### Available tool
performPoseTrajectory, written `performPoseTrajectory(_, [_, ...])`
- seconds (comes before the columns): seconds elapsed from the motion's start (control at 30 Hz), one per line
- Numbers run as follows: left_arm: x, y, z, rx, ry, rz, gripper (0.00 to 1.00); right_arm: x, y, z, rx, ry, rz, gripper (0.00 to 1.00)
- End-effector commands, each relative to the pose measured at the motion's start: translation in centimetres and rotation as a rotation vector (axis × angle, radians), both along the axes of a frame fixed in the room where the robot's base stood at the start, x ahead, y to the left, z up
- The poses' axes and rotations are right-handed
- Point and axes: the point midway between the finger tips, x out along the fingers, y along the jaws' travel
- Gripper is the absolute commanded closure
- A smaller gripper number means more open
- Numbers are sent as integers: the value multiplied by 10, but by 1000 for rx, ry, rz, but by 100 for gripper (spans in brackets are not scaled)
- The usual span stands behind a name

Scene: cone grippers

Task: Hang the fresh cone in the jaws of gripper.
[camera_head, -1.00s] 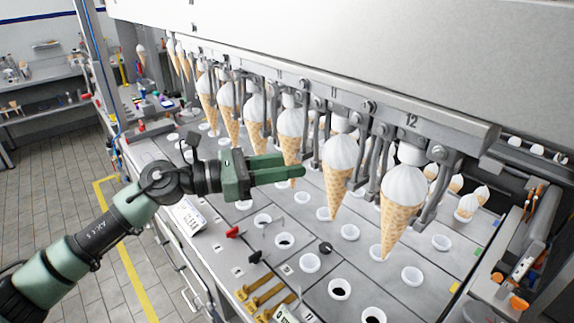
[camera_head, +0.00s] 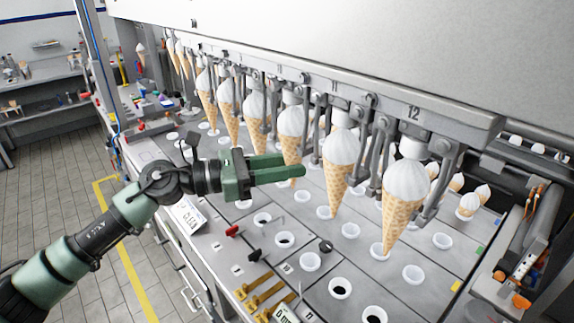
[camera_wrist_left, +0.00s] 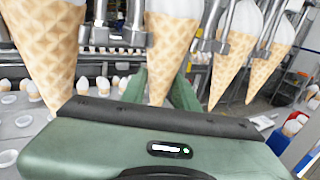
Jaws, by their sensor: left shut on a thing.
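Several white-topped waffle cones hang in a row under the machine's metal jaws. My left gripper (camera_head: 294,171) reaches in from the left, its green fingers at the lower part of one cone (camera_head: 291,122) in the middle of the row. In the left wrist view the fingers (camera_wrist_left: 162,92) are shut around the lower waffle of that cone (camera_wrist_left: 172,45), which stands upright, point down. Metal jaws (camera_wrist_left: 134,30) are beside it; whether they grip it I cannot tell. The nearest cone (camera_head: 403,200) hangs under the label 12. My right gripper is not in view.
Neighbouring cones (camera_head: 340,165) hang close on both sides of the held one. Below is a grey deck (camera_head: 320,235) with several white cups and round holes. Yellow handles (camera_head: 262,290) and a red knob (camera_head: 232,230) sit at its front edge. The aisle floor at left is clear.

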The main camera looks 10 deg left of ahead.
Motion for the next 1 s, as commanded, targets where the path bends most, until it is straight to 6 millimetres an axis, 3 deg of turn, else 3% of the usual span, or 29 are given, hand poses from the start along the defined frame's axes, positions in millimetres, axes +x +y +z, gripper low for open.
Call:
performPoseTrajectory(0.23, [0, 0, 0, 0, -1, 0, 89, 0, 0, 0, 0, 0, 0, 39])
performPoseTrajectory(0.27, [0, 0, 0, 0, -1, 0, 67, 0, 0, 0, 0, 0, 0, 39])
performPoseTrajectory(0.33, [0, 0, 0, 0, -1, 0, 48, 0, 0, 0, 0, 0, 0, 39])
performPoseTrajectory(0.37, [0, 0, 0, 0, -1, 0, 45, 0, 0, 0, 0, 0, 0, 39])
performPoseTrajectory(0.57, [0, 0, 0, 0, -1, 0, 45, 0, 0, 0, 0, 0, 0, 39])
performPoseTrajectory(0.67, [0, 0, 0, 0, 0, 0, 30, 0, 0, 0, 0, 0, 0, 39])
performPoseTrajectory(1.0, [-1, 1, -1, 0, 0, 0, 30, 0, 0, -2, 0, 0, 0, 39])
